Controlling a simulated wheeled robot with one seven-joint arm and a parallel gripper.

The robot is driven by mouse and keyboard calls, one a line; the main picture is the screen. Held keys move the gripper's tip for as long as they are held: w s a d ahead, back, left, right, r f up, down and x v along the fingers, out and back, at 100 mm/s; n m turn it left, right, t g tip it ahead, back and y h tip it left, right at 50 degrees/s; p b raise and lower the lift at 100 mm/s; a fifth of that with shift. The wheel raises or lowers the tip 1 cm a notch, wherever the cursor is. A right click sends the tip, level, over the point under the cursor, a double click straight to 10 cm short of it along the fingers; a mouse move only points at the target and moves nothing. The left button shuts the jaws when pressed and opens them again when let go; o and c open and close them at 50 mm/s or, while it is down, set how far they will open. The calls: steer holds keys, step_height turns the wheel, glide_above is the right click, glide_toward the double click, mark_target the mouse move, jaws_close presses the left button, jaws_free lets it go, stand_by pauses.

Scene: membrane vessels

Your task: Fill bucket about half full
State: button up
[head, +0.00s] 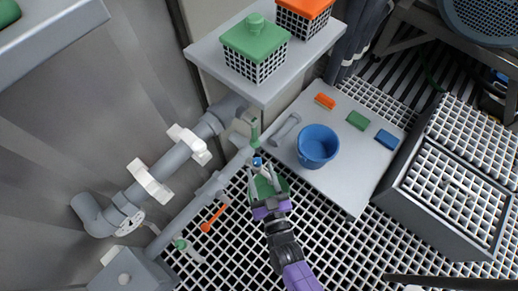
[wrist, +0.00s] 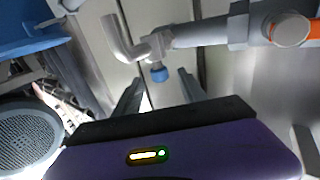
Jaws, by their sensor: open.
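The blue bucket (head: 318,145) stands upright on a grey table, with its open top facing up; I see no water in it. Part of a blue thing, probably the bucket (wrist: 25,32), shows at the upper left of the wrist view. A grey tap with a green handle (head: 254,130) rises from the pipe left of the bucket. A blue-tipped spout (wrist: 158,73) hangs from a grey pipe in the wrist view. My gripper (head: 263,176) is open and empty, below and left of the bucket, its fingers pointing towards the spout tip (head: 257,162) without visibly holding it.
The grey table (head: 340,187) also bears orange, green (head: 357,120) and blue blocks. An orange-handled valve (head: 213,218) is on the lower pipe. A shelf (head: 212,50) with green-lidded and orange-lidded baskets overhangs behind. A grated box (head: 450,190) stands at the right.

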mark_target(256, 158)
steer(key=b+x, duration=0.2)
steer(key=x, duration=0.5)
steer(key=shift+w, duration=0.15)
jaws_close()
